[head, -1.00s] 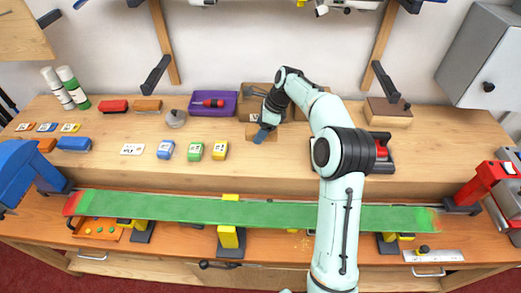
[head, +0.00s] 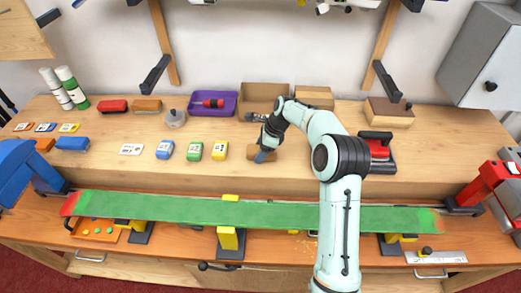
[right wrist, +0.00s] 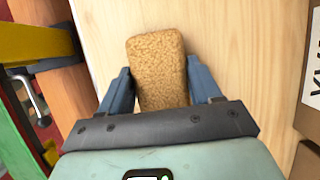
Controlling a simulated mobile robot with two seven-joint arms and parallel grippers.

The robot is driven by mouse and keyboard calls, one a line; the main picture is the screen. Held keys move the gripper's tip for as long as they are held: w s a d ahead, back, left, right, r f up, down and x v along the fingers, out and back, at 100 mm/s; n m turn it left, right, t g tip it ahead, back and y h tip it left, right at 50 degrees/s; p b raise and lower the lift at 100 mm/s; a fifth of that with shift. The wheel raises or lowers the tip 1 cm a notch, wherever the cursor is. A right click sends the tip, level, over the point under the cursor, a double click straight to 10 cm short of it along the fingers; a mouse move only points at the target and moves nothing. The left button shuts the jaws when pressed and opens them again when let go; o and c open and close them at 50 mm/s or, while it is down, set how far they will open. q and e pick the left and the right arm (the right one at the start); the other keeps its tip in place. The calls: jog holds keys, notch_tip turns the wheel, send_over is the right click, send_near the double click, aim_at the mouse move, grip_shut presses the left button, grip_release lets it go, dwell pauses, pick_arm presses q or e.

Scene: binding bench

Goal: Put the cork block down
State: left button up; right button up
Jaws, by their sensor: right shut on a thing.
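The cork block (right wrist: 158,68) is a brown, speckled, rounded-edged piece between the two blue fingers of my right gripper (right wrist: 160,92) in the right wrist view. The fingers are shut on its sides. In the head view my right gripper (head: 262,156) points down over the raised wooden bench top, near its front edge. A little of the cork block (head: 271,157) shows beside the fingers there. I cannot tell whether its underside touches the wood. My left gripper is not in view.
A red-handled tool (head: 376,148) stands to the right. A long green strip (head: 180,208) runs along the lower front bench.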

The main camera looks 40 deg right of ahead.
jog(key=shift+f, duration=0.15)
jog(key=o, duration=1)
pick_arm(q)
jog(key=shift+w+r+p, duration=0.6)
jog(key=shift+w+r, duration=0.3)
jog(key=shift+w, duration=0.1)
pick_arm(e)
jog(key=v, duration=1.2)
